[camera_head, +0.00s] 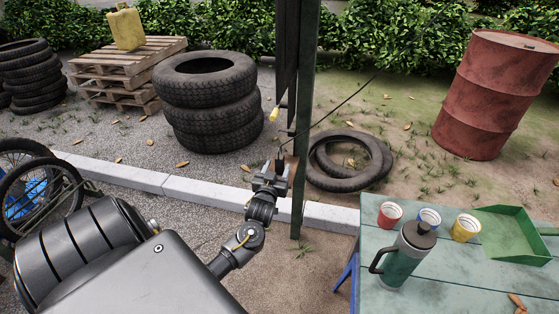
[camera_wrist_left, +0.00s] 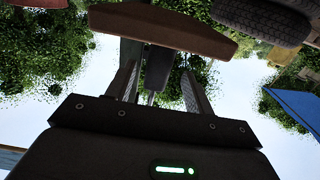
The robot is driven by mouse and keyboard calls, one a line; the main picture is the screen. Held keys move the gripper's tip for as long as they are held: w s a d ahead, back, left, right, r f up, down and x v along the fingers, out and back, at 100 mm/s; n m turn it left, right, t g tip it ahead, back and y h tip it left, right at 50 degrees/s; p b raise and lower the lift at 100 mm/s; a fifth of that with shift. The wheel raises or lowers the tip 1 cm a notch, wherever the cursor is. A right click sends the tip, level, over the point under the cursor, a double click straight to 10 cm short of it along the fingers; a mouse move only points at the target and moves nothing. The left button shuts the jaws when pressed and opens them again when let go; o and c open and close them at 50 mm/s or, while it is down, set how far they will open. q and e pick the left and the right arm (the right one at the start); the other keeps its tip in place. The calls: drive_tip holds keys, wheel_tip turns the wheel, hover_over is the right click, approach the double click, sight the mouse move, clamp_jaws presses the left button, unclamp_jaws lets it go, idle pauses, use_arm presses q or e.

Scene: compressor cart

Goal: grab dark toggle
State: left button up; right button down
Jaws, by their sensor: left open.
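The dark toggle (camera_head: 280,163) is a small dark upright piece by the dark green post, at the tip of my left gripper (camera_head: 273,177). In the left wrist view, a dark block that looks like the toggle (camera_wrist_left: 158,68) lies between the two fingers of my left gripper (camera_wrist_left: 160,88), below a reddish-brown plate (camera_wrist_left: 165,27). The fingers are apart, with gaps visible on both sides of the block. Whether either finger touches it cannot be told. My right gripper is in neither view.
A dark green post (camera_head: 306,120) stands close beside my left gripper. A yellow piece (camera_head: 273,115) hangs above it. Stacked tires (camera_head: 210,105) stand behind left, and loose tires (camera_head: 349,160) lie right. A green table (camera_head: 440,295) with cups and a flask is at front right.

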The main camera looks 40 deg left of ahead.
sight(281, 156)
use_arm(q)
drive_tip(key=x, duration=0.4)
drive_tip(key=shift+w+b, duration=0.35)
drive_tip(key=shift+w, duration=0.1)
drive_tip(key=shift+w+a, duration=0.2)
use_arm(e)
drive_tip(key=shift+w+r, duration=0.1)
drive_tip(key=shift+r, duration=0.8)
use_arm(q)
drive_tip(key=shift+c, duration=0.2)
drive_tip(key=c, duration=1)
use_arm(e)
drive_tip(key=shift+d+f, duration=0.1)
use_arm(q)
drive_tip(key=shift+r, duration=0.15)
drive_tip(key=shift+c, duration=0.2)
